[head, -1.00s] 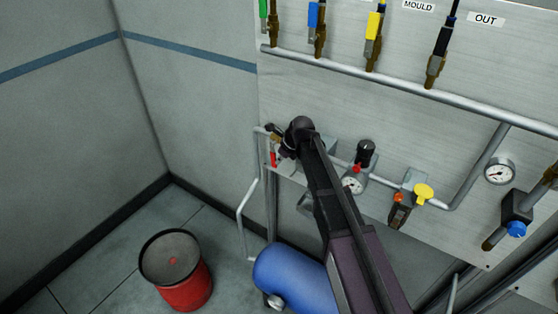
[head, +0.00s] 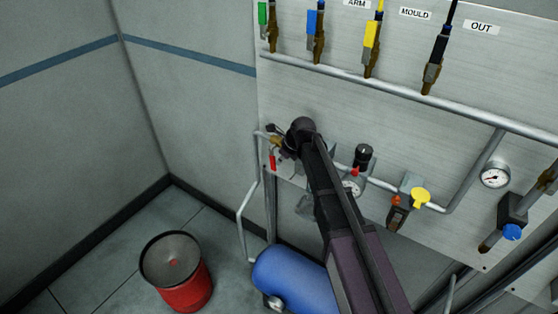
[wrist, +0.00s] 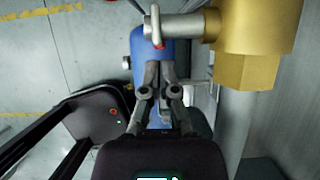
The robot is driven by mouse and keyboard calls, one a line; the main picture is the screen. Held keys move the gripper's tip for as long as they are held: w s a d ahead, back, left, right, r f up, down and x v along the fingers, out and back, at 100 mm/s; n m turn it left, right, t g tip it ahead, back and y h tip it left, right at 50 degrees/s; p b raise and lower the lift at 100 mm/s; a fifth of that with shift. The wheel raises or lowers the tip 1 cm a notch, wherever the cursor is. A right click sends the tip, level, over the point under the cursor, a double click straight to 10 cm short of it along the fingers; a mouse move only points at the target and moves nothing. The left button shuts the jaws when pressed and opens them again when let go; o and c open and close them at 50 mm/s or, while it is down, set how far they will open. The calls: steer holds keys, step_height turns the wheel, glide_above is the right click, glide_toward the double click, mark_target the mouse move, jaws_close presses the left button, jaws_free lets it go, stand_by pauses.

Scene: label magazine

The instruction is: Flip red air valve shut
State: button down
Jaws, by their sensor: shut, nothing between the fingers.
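The red air valve's lever (head: 272,161) hangs down from a brass valve (head: 276,140) at the left end of the panel's lower pipe. In the wrist view the brass body (wrist: 252,45) fills the upper right. A silver stem (wrist: 155,24) with a small red spot at its lower end juts left from it. A bit of red shows at the top edge, but I cannot tell whether either is the lever. My gripper (wrist: 160,68) is shut and empty, its fingertips just below the stem in the picture. In the head view my wrist mostly hides my gripper, just right of the lever.
A blue tank (head: 290,275) stands below the panel, and a red drum (head: 178,270) stands on the floor at left. A gauge and black-knobbed regulator (head: 363,157), a yellow-handled valve (head: 420,197) and a blue-knobbed valve (head: 512,231) lie to the right.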

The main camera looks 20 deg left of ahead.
steer(key=s+d+r+p, duration=0.1)
steer(key=d+r+p, duration=0.4)
steer(key=r+p, duration=0.1)
steer(key=shift+s+d+r, duration=0.25)
steer(key=shift+d+r, duration=0.05)
steer(key=shift+r, duration=0.15)
stand_by(0.4)
